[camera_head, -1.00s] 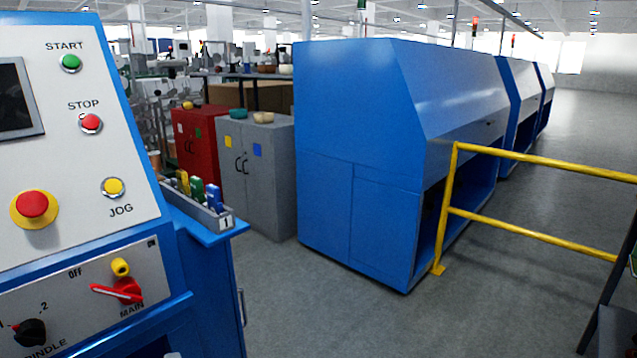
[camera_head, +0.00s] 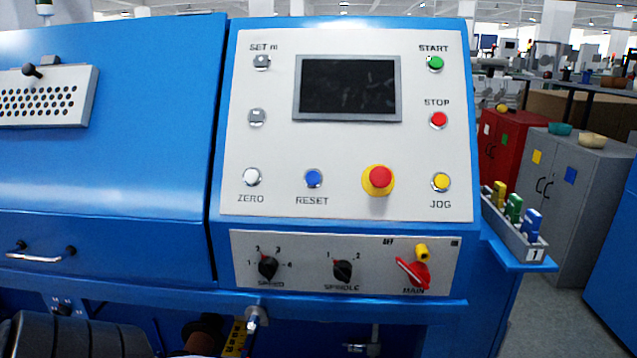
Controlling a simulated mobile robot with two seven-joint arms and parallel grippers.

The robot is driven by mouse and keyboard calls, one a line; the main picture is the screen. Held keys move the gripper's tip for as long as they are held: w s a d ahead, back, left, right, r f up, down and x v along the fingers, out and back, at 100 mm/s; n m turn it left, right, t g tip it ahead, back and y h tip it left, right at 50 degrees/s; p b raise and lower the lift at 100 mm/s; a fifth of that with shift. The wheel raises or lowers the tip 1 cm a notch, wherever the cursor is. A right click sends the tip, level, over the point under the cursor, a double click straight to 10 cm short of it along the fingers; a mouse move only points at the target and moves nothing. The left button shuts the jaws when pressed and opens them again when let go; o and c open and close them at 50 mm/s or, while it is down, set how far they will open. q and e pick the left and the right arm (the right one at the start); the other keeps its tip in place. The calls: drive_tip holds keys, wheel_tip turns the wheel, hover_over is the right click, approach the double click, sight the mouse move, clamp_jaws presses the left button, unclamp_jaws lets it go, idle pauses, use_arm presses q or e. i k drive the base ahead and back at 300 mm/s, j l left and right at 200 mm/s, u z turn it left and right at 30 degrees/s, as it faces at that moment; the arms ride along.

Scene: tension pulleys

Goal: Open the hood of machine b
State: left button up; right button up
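A blue machine fills the left and middle of the head view. Its blue hood (camera_head: 110,160) is at the left, with a perforated metal plate (camera_head: 45,98) and a dark knob above it. A silver handle (camera_head: 38,256) sits low on the hood's front, and the hood looks closed. The light control panel (camera_head: 345,205) stands right of the hood, with a dark screen, buttons and a red emergency stop (camera_head: 379,178). No label tells which machine this is. Neither of my grippers is in view.
A blue side shelf (camera_head: 525,262) holds a tray marked 1 (camera_head: 512,234) with colored items. A grey cabinet (camera_head: 570,190) and a red cabinet (camera_head: 505,145) stand behind at the right. A narrow stretch of grey floor (camera_head: 560,315) shows at lower right.

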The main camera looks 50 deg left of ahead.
sight(125, 192)
drive_tip(key=u, duration=3.2)
